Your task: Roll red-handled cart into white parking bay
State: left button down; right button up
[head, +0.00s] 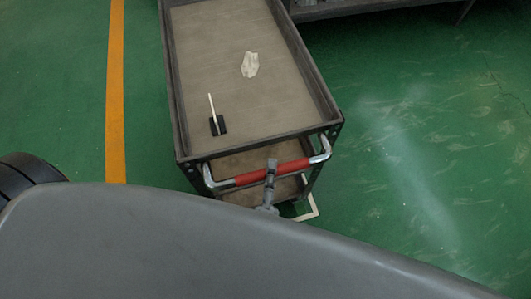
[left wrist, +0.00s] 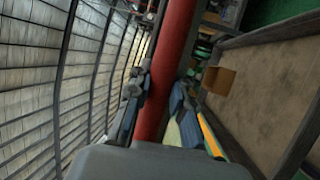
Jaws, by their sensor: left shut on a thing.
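The cart (head: 245,50) is a grey metal trolley with a flat top tray and lower shelves. Its handle (head: 248,177) is a red bar with silver bent ends, on the near side. My left gripper (head: 270,175) is shut on the red bar near its middle. In the left wrist view the red handle (left wrist: 170,65) runs upright between the fingers of my left gripper (left wrist: 155,110). A white floor line corner (head: 314,208) shows beside the cart's near right end; the rest of the bay is hidden by the cart and my body. My right gripper is not in view.
A crumpled white item (head: 250,64) and a small black item with a white stick (head: 216,122) lie on the cart's tray. An orange floor line (head: 116,90) runs along the left. A dark bench (head: 360,6) stands behind. Green floor at right is clear.

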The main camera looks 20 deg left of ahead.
pick_arm(q)
jog(key=shift+s+d, duration=0.45)
jog(key=shift+s, duration=0.25)
jog(key=c, duration=1.2)
grip_release()
jog(key=shift+o, duration=0.2)
